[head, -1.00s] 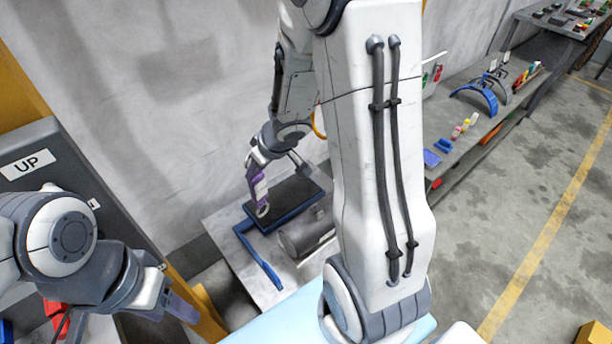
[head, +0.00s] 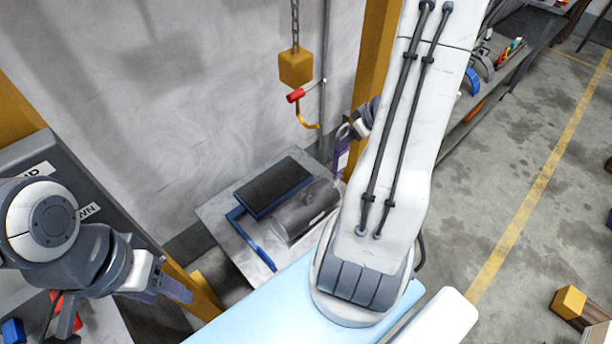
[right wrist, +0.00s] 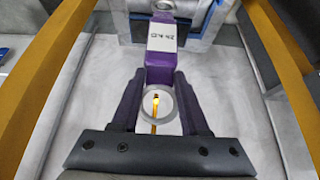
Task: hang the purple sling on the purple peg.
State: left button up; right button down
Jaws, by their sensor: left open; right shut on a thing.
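The purple sling (head: 342,158) hangs from my right gripper (head: 347,133), largely behind my right arm. In the right wrist view the sling (right wrist: 160,65) shows a white label and a pale metal ring between the fingers of my right gripper (right wrist: 160,90), which is shut on it. An orange strip shows through the ring. My left gripper (head: 175,289) is open and empty at the lower left, far from the sling. I cannot make out a purple peg in either view.
A yellow hook block (head: 296,68) with an orange hook and red handle hangs on a chain left of the sling. Below is a metal table (head: 217,212) with a dark pad, blue bars and a grey cylinder. An orange post (head: 377,50) stands behind my right arm.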

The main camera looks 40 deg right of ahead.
jog(key=shift+w, duration=0.1)
jog(key=w+f, duration=0.3)
jog(key=w, duration=0.4)
jog(key=w+a+f, duration=0.1)
jog(key=w+f, duration=0.3)
jog(key=w, duration=0.3)
jog(key=shift+f+b, duration=0.3)
jog(key=shift+b, duration=0.1)
jog(key=shift+a+f, duration=0.1)
jog(key=shift+f, duration=0.1)
jog(key=shift+c, duration=2.1)
grip_release()
jog(key=shift+s, duration=0.1)
